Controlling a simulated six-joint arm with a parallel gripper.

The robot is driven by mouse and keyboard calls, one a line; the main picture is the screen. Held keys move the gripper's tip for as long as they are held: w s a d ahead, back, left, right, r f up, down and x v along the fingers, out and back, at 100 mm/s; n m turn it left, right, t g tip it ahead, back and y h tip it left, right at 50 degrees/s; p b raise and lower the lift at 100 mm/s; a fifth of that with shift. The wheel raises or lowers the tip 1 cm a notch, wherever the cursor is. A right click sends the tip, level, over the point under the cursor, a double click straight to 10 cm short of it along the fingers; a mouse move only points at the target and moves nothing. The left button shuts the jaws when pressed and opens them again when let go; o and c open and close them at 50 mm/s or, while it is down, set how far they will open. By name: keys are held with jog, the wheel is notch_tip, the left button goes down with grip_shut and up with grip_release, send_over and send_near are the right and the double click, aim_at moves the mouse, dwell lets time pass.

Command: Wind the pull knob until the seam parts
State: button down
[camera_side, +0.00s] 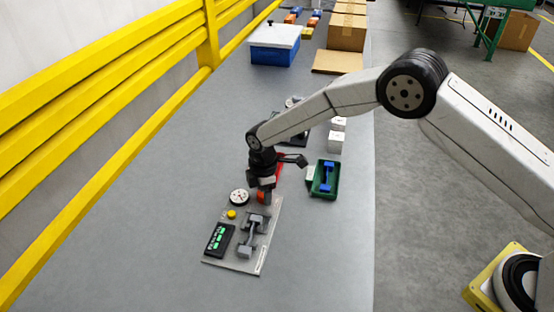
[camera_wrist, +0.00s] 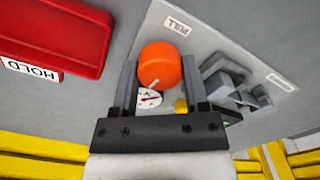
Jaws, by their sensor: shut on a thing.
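The orange pull knob (camera_side: 264,197) stands on a grey plate (camera_side: 243,264) on the bench. My gripper (camera_side: 262,184) points down over it. In the wrist view the round knob (camera_wrist: 160,64) sits between the two fingers of my gripper (camera_wrist: 160,78), which are shut on it. A white line marks the knob's face, and a PULL label (camera_wrist: 178,27) is beside it. A grey fixture with clamp-like blocks (camera_side: 253,237) is on the same plate; I cannot make out a seam in it.
A dial gauge (camera_side: 239,197), a yellow button (camera_side: 232,214) and a dark panel with green lights (camera_side: 219,240) sit near the knob. A red HOLD tray (camera_wrist: 50,35) and a green tray with a blue part (camera_side: 324,192) are close by. The bench's near left is clear.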

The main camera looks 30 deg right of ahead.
jog(key=m, duration=1)
jog(key=shift+m, duration=0.4)
jog(key=m, duration=0.3)
jog(key=shift+m, duration=0.3)
jog(key=m, duration=0.3)
jog(key=shift+m, duration=0.3)
jog(key=m, duration=0.3)
jog(key=shift+m, duration=0.3)
jog(key=m, duration=0.6)
jog(key=shift+c, duration=0.5)
grip_release()
